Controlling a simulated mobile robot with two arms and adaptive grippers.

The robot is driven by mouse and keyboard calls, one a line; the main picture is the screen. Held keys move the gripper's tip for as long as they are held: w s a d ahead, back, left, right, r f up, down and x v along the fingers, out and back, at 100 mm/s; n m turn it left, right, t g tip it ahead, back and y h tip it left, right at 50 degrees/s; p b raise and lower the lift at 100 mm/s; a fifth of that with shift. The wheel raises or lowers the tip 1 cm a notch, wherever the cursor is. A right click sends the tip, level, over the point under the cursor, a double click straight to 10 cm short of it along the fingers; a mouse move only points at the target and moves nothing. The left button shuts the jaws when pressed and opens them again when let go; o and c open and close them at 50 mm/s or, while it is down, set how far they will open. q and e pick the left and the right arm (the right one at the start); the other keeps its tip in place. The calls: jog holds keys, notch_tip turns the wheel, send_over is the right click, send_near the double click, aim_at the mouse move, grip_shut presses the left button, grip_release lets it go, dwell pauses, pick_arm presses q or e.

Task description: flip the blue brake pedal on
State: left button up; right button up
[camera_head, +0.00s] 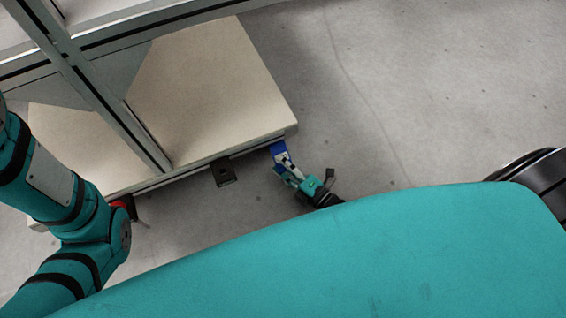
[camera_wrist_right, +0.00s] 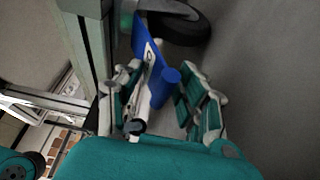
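The blue brake pedal (camera_head: 278,149) sits at the right front corner of the cart's platform, low by the floor. In the right wrist view the pedal (camera_wrist_right: 150,62) is a tilted blue plate with a short round stub, beside a dark caster wheel (camera_wrist_right: 178,27). My right gripper (camera_head: 284,165) is at the pedal in the head view. In the wrist view its fingers (camera_wrist_right: 163,92) are apart, with the pedal's lower part between them. The left finger looks very near the pedal; I cannot tell whether it touches. My left gripper is not in view.
The cart has a beige platform (camera_head: 205,85) and grey metal posts (camera_head: 118,113). A black bracket (camera_head: 223,173) hangs from its front edge. A small red part (camera_head: 124,203) shows beside my left arm. The concrete floor (camera_head: 430,80) to the right is clear.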

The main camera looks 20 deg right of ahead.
jog(key=shift+o, duration=0.2)
jog(key=shift+r, duration=0.1)
jog(key=v, duration=1.2)
dwell(0.5)
